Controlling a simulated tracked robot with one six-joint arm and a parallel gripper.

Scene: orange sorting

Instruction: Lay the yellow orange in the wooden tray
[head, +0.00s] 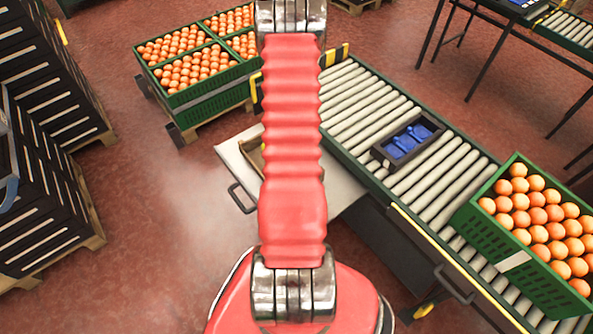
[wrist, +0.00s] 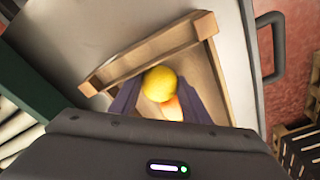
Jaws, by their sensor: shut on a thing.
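In the wrist view my gripper (wrist: 158,94) is shut on the yellow orange (wrist: 159,80), with a dark finger on each side of it. The orange is over the inside of the wooden tray (wrist: 218,72); I cannot tell whether it touches the tray floor. A deeper orange-coloured fruit (wrist: 173,109) shows partly behind the yellow one, between the fingers. The gripper body hides the near part of the tray. In the head view only a sliver of the tray (head: 252,158) shows beside my red arm, which hides the gripper and the yellow orange.
The tray lies on a pale metal side table (head: 235,158) beside a roller conveyor (head: 365,110). A dark box with blue inserts (head: 383,155) and a green crate of oranges (head: 520,262) stand on the rollers. Green crates (head: 215,92) stand behind; black crates (head: 45,180) are stacked left.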

